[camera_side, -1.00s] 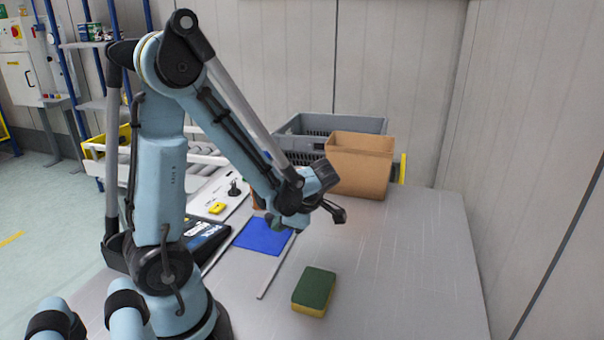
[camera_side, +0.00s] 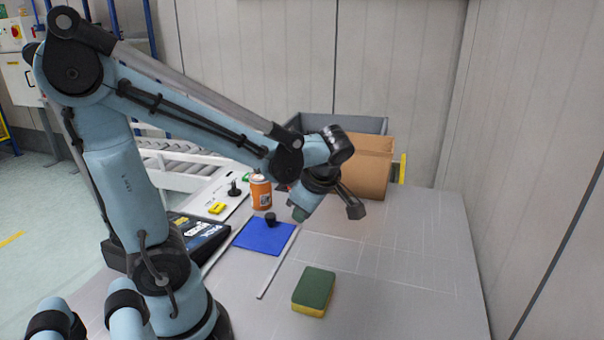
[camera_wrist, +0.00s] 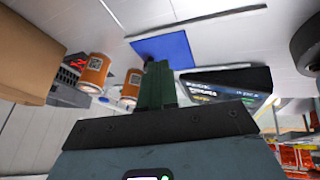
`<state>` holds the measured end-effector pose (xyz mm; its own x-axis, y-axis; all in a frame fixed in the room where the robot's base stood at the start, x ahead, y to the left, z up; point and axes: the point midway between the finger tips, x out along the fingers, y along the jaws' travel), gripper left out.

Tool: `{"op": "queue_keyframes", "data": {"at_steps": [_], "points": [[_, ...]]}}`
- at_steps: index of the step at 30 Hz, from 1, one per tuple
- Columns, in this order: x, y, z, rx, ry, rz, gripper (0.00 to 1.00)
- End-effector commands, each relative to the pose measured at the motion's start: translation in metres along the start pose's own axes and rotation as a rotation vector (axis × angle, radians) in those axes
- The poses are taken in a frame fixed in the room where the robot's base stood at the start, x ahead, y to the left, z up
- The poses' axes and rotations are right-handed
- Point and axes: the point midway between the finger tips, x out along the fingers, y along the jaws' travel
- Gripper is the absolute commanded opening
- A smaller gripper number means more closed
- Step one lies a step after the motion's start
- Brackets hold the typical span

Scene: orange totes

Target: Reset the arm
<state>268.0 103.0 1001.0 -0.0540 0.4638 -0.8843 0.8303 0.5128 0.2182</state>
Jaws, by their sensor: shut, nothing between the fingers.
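My gripper (camera_side: 299,214) hangs above the table in the side view, to the right of the blue mat (camera_side: 262,236), pointing down and slightly left. In the wrist view its dark green fingers (camera_wrist: 157,84) are together with nothing between them. My arm is leaned back at the left, with its forearm sloping down to the right.
A green and yellow sponge (camera_side: 313,291) lies at the front. A brown box (camera_side: 372,168) and a grey crate (camera_side: 355,124) stand behind. An orange can (camera_side: 261,193) stands near the blue mat; a small black object (camera_side: 270,218) is on it. The right side is clear.

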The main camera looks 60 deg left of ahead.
Motion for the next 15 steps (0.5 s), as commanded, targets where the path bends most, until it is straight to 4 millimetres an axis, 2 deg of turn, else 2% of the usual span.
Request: {"op": "queue_keyframes", "data": {"at_steps": [8, 15], "points": [[-0.016, -0.008, 0.024, 0.599, -0.186, 0.154, 0.00], [-0.034, -0.016, 0.044, 1.084, -0.270, 0.375, 0.00]]}}
